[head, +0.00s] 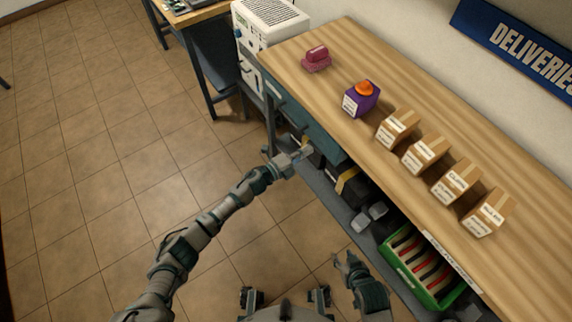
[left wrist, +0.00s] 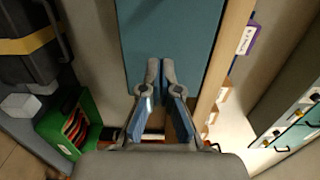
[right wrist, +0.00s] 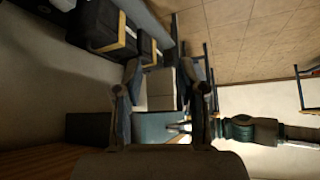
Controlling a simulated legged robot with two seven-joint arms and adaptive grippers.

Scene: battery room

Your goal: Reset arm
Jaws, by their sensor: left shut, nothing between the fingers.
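My left arm reaches forward from the lower left in the head view. Its gripper (head: 304,152) is beside the teal front of the wooden counter (head: 440,130). In the left wrist view the left fingertips (left wrist: 160,66) are together and empty, in front of a teal panel (left wrist: 170,35); I cannot tell whether they touch it. My right gripper (head: 345,260) is low, near the shelf under the counter. In the right wrist view its fingers (right wrist: 163,68) are apart, with nothing held between them. My left arm also shows there at the right.
On the counter are a pink object (head: 316,60), a purple box (head: 361,98) with an orange top, and several labelled cartons (head: 450,182). Below are black cases with yellow bands and a green crate (head: 395,257). A white machine (head: 268,22) stands beyond. Tiled floor lies open at left.

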